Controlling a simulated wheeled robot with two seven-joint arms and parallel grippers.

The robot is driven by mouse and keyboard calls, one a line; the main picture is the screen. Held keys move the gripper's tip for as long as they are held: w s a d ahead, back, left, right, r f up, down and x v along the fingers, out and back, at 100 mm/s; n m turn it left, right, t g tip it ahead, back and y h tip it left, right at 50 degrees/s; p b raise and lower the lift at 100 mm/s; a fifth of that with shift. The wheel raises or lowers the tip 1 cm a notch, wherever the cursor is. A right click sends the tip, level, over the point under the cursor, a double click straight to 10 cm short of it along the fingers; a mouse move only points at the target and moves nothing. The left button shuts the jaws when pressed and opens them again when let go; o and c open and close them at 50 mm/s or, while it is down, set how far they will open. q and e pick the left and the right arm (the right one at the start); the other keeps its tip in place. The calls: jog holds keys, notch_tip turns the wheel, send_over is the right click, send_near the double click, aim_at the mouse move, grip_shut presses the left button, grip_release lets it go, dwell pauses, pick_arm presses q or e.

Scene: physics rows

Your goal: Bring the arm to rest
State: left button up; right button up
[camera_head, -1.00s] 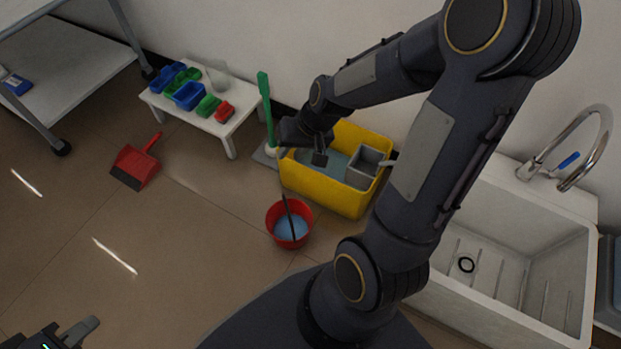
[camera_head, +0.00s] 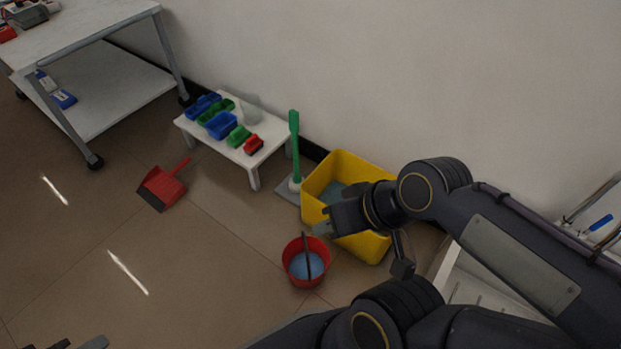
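My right arm comes in from the lower right and is bent. Its gripper (camera_head: 322,228) hangs in front of the near left wall of the yellow bin (camera_head: 352,165), above and a little right of the red bucket (camera_head: 290,268). I see no object in it; whether its fingers are apart is not clear. My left gripper (camera_head: 78,345) shows only as tips at the bottom left edge, mostly cut off. The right forearm hides the right part of the yellow bin and most of the sink.
A low white table (camera_head: 238,154) holds blue, green and red items. A green-handled brush (camera_head: 294,145) stands beside the bin. A red dustpan (camera_head: 163,188) lies on the floor. A grey-framed shelf cart (camera_head: 110,90) is at upper left.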

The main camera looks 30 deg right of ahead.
notch_tip(320, 180, up, 35)
jog(key=p, duration=3.4)
jog(key=shift+r+p, duration=0.15)
jog(key=shift+p, duration=0.25)
